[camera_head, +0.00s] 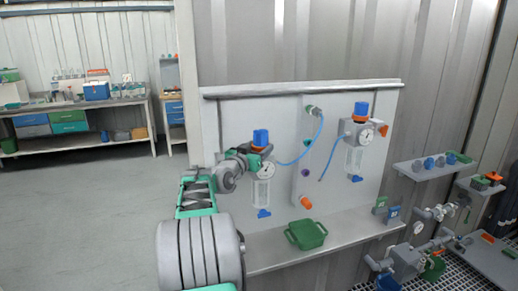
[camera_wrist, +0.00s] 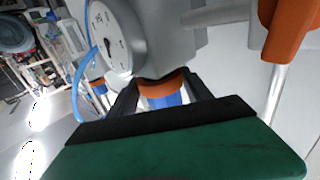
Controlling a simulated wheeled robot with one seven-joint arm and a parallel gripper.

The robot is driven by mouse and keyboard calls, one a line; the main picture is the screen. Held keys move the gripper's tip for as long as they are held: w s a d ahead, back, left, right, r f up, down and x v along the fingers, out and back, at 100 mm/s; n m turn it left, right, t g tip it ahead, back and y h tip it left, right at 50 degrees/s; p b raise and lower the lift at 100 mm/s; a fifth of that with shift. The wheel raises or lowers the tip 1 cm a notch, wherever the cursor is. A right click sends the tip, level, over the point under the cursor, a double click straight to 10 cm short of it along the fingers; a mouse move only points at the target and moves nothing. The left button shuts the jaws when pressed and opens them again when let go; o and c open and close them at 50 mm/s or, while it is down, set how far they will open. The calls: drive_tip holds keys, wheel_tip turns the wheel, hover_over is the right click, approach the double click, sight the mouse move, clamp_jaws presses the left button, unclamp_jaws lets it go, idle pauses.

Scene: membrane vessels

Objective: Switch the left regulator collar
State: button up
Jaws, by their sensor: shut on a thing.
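The left regulator (camera_head: 265,170) is on the white wall panel, with a round white gauge, a clear bowl below and a blue knob (camera_head: 260,138) on top. My gripper (camera_head: 257,150) reaches it from the left. In the wrist view the gauge (camera_wrist: 110,38) and grey body are close. The orange collar (camera_wrist: 161,88) and the blue knob (camera_wrist: 166,100) lie between my two dark fingers (camera_wrist: 162,85), which are shut on the collar. The fingers and the green gripper body hide part of the knob and collar.
The right regulator (camera_head: 361,132) has an orange collar and blue knob. Blue hoses (camera_head: 317,142) hang between the regulators. A green container (camera_head: 306,234) stands on the shelf below. An orange fitting (camera_wrist: 292,28) is close at the right in the wrist view.

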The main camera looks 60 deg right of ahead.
clamp_jaws()
drive_tip(key=shift+r+b, duration=0.35)
drive_tip(key=shift+b, duration=0.4)
drive_tip(key=shift+r, duration=0.45)
drive_tip(key=o, duration=1.1)
unclamp_jaws()
drive_tip(key=shift+f, duration=0.1)
drive_tip(key=a+b, duration=0.1)
drive_tip(key=a, duration=0.7)
drive_tip(key=shift+b, duration=0.35)
